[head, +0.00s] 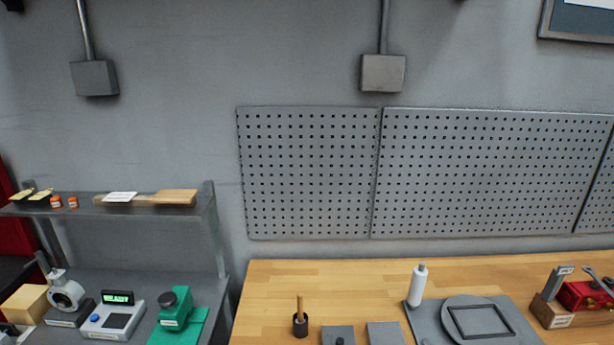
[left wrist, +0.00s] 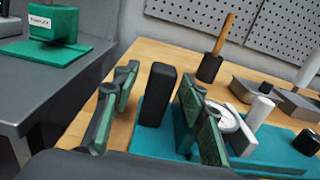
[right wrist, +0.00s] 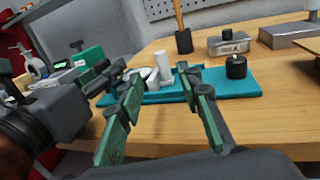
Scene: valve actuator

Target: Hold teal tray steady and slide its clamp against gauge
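The teal tray (left wrist: 262,150) lies on the wooden bench and also shows in the right wrist view (right wrist: 222,81). A tall black block (left wrist: 160,90) stands at its left end. A pale ring-shaped part (left wrist: 228,120) and a white cylinder (left wrist: 259,111) stand mid-tray. A black knob (right wrist: 236,66) is at the right end. Which part is the clamp or gauge is unclear. My left gripper (left wrist: 158,78) is open, its fingers on either side of the black block with gaps visible. My right gripper (right wrist: 161,76) is open and empty, in front of the tray. The head view shows neither gripper nor tray.
A wooden-handled tool in a black holder (head: 300,322) and grey blocks (head: 385,333) stand behind the tray. A white bottle (head: 418,285) and grey plate (head: 520,328) are farther right. A shelf unit (head: 150,280) stands left. Bare bench (right wrist: 280,115) lies right of the tray.

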